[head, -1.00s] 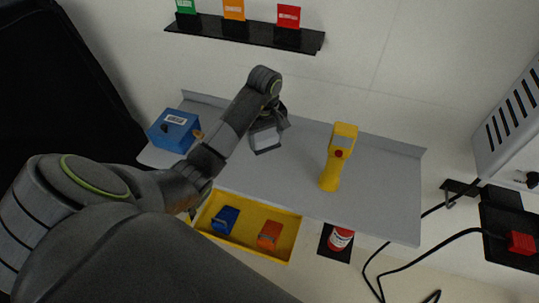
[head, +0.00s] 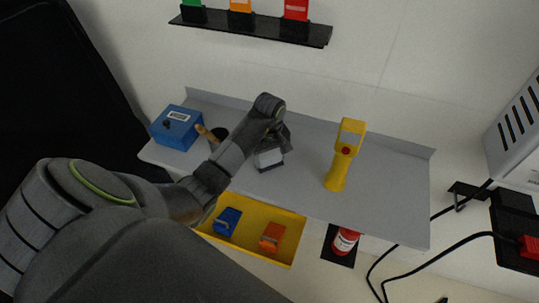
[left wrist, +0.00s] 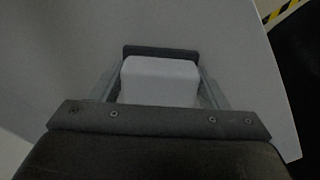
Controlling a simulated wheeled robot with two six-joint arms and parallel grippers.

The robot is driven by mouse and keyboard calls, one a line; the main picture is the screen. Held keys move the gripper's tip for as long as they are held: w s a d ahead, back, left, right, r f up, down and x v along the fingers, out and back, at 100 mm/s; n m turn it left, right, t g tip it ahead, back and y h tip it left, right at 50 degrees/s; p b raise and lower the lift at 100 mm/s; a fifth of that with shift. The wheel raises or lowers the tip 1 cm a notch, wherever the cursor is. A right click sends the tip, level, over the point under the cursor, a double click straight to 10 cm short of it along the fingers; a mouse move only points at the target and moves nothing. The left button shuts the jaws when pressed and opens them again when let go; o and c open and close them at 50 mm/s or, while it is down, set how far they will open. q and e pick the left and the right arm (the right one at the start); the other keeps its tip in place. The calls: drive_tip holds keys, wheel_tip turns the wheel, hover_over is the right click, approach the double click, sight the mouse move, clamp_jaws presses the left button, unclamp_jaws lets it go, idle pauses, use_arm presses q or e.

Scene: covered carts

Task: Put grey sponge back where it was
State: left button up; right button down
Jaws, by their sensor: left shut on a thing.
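The grey sponge (head: 268,158) is a light grey block in the head view, low over or on the grey shelf (head: 390,190), left of the yellow handheld device. I cannot tell whether it touches the shelf. My left gripper (head: 270,146) is shut on it from above. In the left wrist view the sponge (left wrist: 160,80) sits between the two fingers of the left gripper (left wrist: 162,88), with a dark strip at its far edge. My right gripper is not in view.
A blue box (head: 175,128) and a wooden-handled thing (head: 207,134) are on the shelf's left. The yellow device (head: 345,155) stands right of the gripper. Below are a yellow tray (head: 285,258) with blue and orange items and a red-white can (head: 345,240). The shelf's right end is clear.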

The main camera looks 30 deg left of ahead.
sight(270, 155)
use_arm(q)
drive_tip(key=shift+f, duration=0.2)
drive_tip(key=o, duration=0.9)
drive_tip(key=shift+r, duration=0.1)
drive_tip(key=shift+o, duration=0.2)
drive_tip(key=shift+r, duration=0.1)
drive_tip(key=shift+r, duration=0.2)
wheel_tip(270, 155, up, 5)
drive_tip(key=shift+w+f+b, duration=0.1)
drive_tip(key=shift+f+b, duration=0.05)
drive_tip(key=shift+b, duration=0.65)
wheel_tip(270, 155, up, 5)
drive_tip(key=p, duration=0.6)
drive_tip(key=shift+r, duration=0.2)
drive_tip(key=shift+r+p, duration=0.8)
